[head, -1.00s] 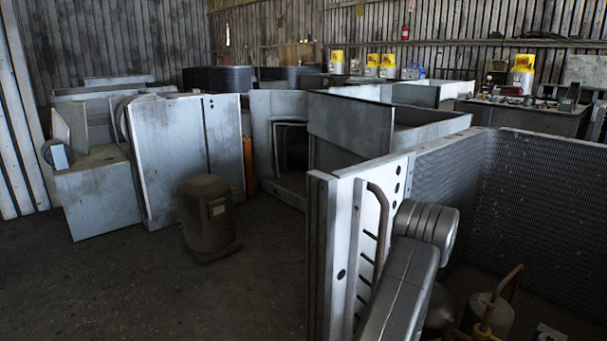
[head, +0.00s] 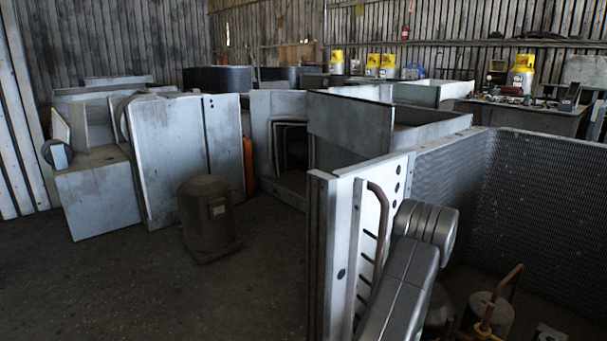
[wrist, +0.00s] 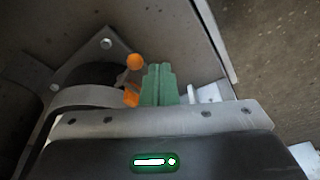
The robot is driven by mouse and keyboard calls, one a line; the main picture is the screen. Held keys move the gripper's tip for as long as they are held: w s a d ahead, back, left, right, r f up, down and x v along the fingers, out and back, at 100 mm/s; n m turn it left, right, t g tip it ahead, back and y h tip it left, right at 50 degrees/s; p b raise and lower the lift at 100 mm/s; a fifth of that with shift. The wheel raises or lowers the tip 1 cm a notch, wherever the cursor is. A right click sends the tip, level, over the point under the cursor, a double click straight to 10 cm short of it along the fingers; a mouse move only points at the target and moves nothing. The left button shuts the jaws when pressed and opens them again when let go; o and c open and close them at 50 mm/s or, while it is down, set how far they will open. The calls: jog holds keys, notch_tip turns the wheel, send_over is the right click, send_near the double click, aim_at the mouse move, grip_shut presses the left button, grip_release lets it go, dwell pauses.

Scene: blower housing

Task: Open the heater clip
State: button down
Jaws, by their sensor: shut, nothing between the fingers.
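In the wrist view, my gripper (wrist: 158,68) shows as two green fingers pressed together, with no gap and nothing between them. Small orange parts lie just left of the fingers: a round knob (wrist: 134,61) and a lower orange piece (wrist: 131,97) beside the finger bases. They may belong to the heater clip, but its shape and whether it is open or shut cannot be told. I cannot tell whether the fingers touch the orange parts. In the head view the gripper and clip are hidden behind the panel and my arm.
In the wrist view, a dark round part with a grey band (wrist: 85,97) is at left, and a metal wall edge (wrist: 215,45) runs at right. In the head view, a white slotted panel (head: 341,265) and a mesh coil wall (head: 545,205) flank my arm.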

notch_tip(320, 180, down, 3)
jog(key=shift+f+b, duration=0.1)
jog(key=shift+b, duration=1)
jog(key=shift+d+p, duration=0.4)
jog(key=shift+w+d+p, duration=0.2)
jog(key=shift+d+p, duration=0.9)
jog(key=shift+w+d+p, duration=0.15)
jog(key=shift+d+p, duration=0.8)
jog(key=shift+p, duration=0.25)
jog(key=shift+w+d+p, duration=0.1)
jog(key=shift+d+p, duration=0.8)
jog(key=shift+p, duration=0.25)
jog(key=shift+s+a+r, duration=0.15)
jog(key=shift+a+r, duration=0.85)
jog(key=shift+r, duration=0.3)
jog(key=shift+s+a+r, duration=0.1)
jog(key=shift+a+r, duration=0.9)
jog(key=shift+r, duration=0.25)
